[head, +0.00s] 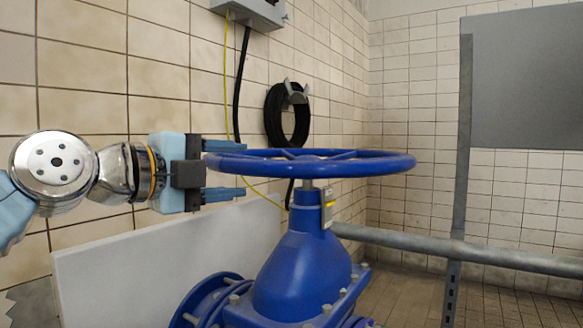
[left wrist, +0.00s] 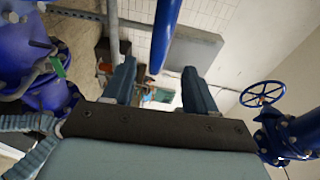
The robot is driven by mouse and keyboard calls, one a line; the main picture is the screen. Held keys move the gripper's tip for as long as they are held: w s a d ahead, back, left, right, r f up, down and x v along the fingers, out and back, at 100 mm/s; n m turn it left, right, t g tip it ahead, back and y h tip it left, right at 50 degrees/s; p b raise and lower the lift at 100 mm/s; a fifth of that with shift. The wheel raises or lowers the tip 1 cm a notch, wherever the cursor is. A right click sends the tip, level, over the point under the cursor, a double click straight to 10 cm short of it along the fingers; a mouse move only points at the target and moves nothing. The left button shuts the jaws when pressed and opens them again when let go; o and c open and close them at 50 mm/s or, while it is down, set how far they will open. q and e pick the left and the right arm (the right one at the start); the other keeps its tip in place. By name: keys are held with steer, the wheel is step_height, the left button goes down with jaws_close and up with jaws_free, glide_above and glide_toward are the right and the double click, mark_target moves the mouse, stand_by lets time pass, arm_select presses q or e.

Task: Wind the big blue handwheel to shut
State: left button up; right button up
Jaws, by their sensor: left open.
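The big blue handwheel (head: 385,163) lies flat on top of a blue valve body (head: 300,265), with its stem at the centre. My left gripper (head: 236,170) reaches in from the left at the wheel's left rim. Its fingers are open, one above and one below the rim in the head view. In the left wrist view, the blue rim (left wrist: 163,36) runs down between the two open fingers (left wrist: 159,82), with a gap to each side. My right gripper is not in view.
A grey horizontal pipe (head: 440,244) and an upright post (head: 462,150) stand right of the valve. A coiled black hose (head: 272,115) hangs on the wall behind. A white panel (head: 110,280) is below my left arm. The wrist view shows another blue handwheel (left wrist: 262,83).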

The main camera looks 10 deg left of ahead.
mark_target(285, 169)
arm_select(q)
steer(key=p+x, duration=0.1)
steer(key=x, duration=1)
steer(key=shift+w+d, duration=0.15)
steer(key=shift+w, duration=0.15)
jaws_close()
